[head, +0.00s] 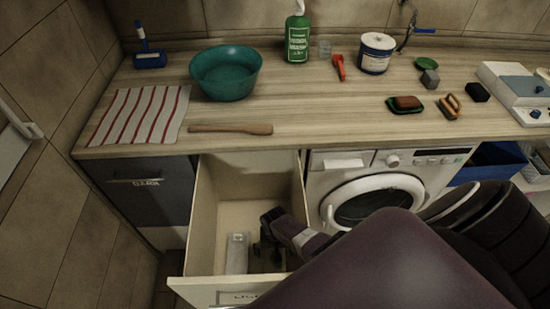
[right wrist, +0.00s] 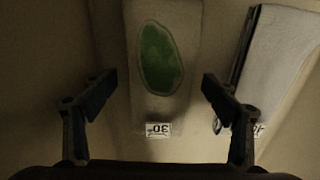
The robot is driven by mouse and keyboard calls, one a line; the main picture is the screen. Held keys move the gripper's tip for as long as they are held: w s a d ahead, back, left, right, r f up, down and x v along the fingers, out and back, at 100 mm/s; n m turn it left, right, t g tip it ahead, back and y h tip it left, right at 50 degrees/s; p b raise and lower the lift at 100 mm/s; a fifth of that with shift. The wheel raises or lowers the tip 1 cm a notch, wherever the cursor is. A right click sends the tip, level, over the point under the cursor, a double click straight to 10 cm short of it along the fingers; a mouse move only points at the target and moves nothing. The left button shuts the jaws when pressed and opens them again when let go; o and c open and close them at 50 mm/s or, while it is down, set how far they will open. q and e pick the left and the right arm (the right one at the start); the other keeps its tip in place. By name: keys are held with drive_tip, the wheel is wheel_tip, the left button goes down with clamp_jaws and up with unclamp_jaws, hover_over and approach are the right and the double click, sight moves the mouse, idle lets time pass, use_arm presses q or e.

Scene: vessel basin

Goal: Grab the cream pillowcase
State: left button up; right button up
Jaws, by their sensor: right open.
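In the right wrist view, a flat cream cloth (right wrist: 188,112), which looks like the pillowcase, lies in the open drawer. It bears a large green oval stain and a small tag reading 30, upside down. My right gripper (right wrist: 158,88) is open above it, one finger on each side of the stain, with nothing held. In the head view the right gripper (head: 268,238) is down inside the drawer (head: 207,205) and mostly hides the cloth. A paler folded item (right wrist: 283,70) with its own tag lies beside it; in the head view it is left of the gripper (head: 237,252). My left gripper is not in view.
The drawer walls stand close around my right gripper. A washing machine (head: 375,190) is to the right and a dark cabinet front (head: 148,192) to the left. The counter above holds a teal basin (head: 226,75), a striped towel (head: 137,115) and a wooden stick (head: 230,129).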

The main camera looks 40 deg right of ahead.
drive_tip(key=c, duration=1.4)
drive_tip(key=shift+r, duration=0.2)
